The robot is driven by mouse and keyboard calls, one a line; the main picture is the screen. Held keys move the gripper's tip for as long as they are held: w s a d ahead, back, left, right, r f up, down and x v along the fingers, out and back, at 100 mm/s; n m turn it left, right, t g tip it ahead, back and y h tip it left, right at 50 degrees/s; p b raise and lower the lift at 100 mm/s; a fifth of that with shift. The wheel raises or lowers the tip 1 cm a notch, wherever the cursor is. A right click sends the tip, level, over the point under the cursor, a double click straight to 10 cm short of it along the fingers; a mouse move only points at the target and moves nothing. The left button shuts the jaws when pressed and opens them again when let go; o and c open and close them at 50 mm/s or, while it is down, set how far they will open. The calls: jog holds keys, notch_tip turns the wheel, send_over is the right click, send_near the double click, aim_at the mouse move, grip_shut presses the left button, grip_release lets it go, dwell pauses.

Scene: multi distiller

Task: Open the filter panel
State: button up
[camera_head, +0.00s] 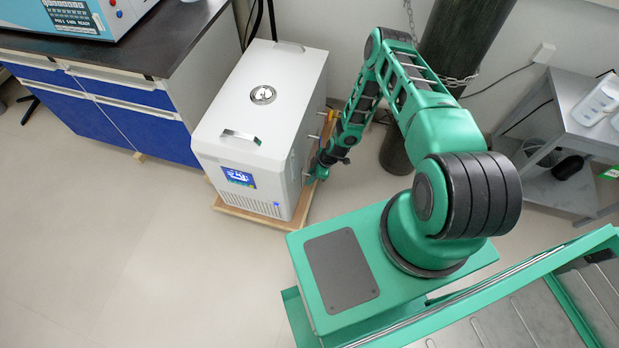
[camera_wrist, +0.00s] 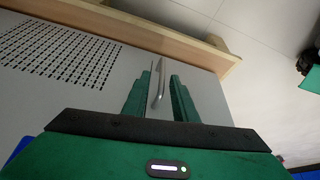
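The filter panel (camera_wrist: 98,95) is on the side of the white box-shaped machine (camera_head: 262,95). In the wrist view it is a grey face with rows of dark vent slots (camera_wrist: 62,52) and a slim metal handle (camera_wrist: 159,83). My gripper (camera_wrist: 162,85) is open, with one green finger on each side of the handle. I cannot tell whether either finger touches it. In the head view my arm reaches down to the machine's right side, and the gripper's fingertips and the handle are hard to make out there.
The machine stands on a low wooden base (camera_head: 232,211). A blue-fronted lab bench (camera_head: 152,134) is close on its left. A dark cylinder (camera_head: 456,45) with a chain stands behind my arm. A grey shelf table (camera_head: 568,130) is at right. The floor in front is clear.

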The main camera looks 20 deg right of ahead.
jog(key=shift+c, duration=0.4)
grip_shut()
jog(key=shift+w+d, duration=0.1)
jog(key=shift+w, duration=0.05)
dwell(0.7)
